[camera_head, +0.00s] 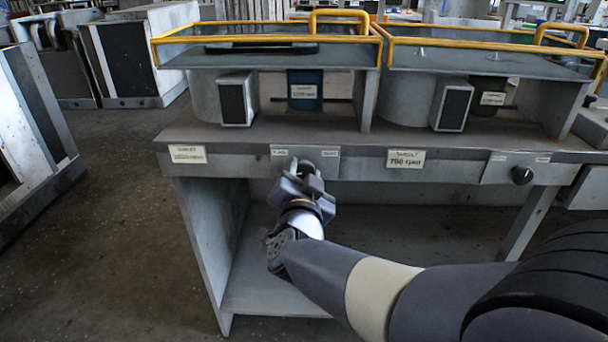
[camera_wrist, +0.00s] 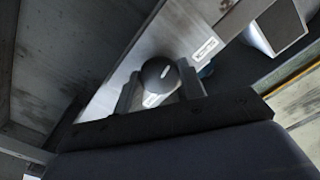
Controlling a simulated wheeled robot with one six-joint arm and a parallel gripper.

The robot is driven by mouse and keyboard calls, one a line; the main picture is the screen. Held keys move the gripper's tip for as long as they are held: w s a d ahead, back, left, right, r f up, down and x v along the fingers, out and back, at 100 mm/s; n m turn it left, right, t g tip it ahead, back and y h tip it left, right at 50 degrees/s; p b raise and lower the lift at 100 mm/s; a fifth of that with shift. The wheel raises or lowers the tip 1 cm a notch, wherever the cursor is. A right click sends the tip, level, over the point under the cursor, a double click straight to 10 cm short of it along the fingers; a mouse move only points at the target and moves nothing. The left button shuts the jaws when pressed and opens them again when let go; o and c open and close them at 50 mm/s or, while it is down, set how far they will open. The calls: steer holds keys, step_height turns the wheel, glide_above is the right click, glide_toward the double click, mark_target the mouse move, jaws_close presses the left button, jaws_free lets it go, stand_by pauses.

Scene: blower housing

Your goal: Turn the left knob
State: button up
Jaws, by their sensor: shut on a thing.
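The left knob (camera_wrist: 160,73) is a dark round knob with a small light mark on its face, on a grey panel. In the wrist view it sits between the two fingers of my gripper (camera_wrist: 162,92), which is shut on it. In the head view my gripper (camera_head: 303,178) reaches up to the left grey panel (camera_head: 328,158) on the bench front. The left knob is mostly hidden behind my gripper there. A second dark knob (camera_head: 522,175) sits on the right panel, apart from my gripper.
The bench (camera_head: 350,140) carries two blower housings with yellow rails (camera_head: 265,40) above. Labels (camera_head: 187,154) and (camera_head: 405,159) mark the bench front. An open lower shelf (camera_head: 260,285) lies below. Grey cabinets (camera_head: 130,55) stand to the left, with clear floor between.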

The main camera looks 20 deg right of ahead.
steer(key=o, duration=1)
steer(key=shift+c, duration=0.2)
steer(key=p+v, duration=0.3)
steer(key=v, duration=0.7)
steer(key=shift+s, duration=0.4)
steer(key=shift+w+a, duration=0.1)
steer(key=b+x, duration=0.2)
steer(key=x, duration=0.7)
steer(key=shift+f+b, duration=0.1)
steer(key=shift+b, duration=0.25)
steer(key=shift+x, duration=0.85)
